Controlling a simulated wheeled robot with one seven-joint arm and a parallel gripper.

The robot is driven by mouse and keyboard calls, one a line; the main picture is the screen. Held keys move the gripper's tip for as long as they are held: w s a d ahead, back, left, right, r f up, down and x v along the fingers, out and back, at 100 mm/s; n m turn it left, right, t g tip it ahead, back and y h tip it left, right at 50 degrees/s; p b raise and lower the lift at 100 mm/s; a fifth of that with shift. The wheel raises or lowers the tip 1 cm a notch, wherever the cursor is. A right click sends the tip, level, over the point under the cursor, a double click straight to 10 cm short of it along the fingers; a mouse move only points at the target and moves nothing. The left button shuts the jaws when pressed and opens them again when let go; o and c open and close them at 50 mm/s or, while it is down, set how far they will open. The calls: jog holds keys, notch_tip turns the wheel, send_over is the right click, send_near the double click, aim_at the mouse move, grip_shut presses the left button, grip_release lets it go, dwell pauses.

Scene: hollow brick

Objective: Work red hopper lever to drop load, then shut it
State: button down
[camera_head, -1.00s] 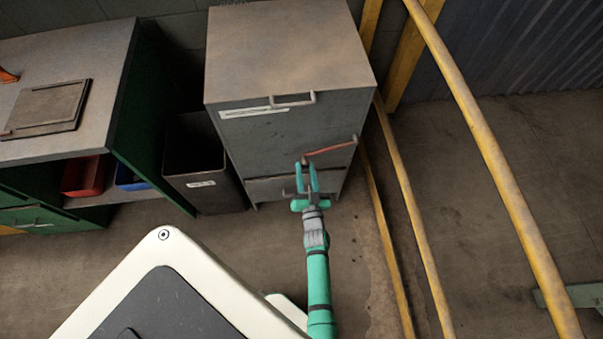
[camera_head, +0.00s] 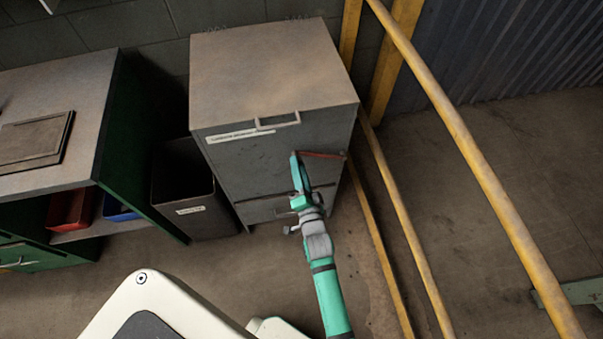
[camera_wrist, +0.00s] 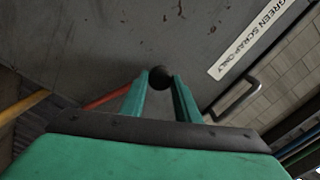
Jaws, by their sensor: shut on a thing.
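The red lever (camera_head: 322,155) runs roughly level across the front of the grey hopper cabinet (camera_head: 265,65). In the wrist view the lever (camera_wrist: 106,100) ends in a dark round knob (camera_wrist: 159,77). My gripper (camera_head: 297,155) is at the lever's left end, and in the wrist view its two teal fingers (camera_wrist: 160,82) are shut on that knob, one on each side. A handle (camera_head: 277,120) sits on the upper front, beside a label strip. Any load is hidden inside the cabinet.
A dark open bin (camera_head: 197,190) stands left of the cabinet. A green workbench (camera_head: 135,150) is further left. Yellow rails (camera_head: 470,150) run along the right. Bare floor lies in front.

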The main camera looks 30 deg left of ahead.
jog(key=shift+w+d+r, duration=0.15)
jog(key=shift+r, duration=0.2)
jog(key=shift+r, duration=0.1)
jog(key=c, duration=1.3)
grip_release()
jog(key=shift+c, duration=0.2)
jog(key=v, duration=1)
jog(key=shift+s+d, duration=0.25)
jog(key=shift+s, duration=0.05)
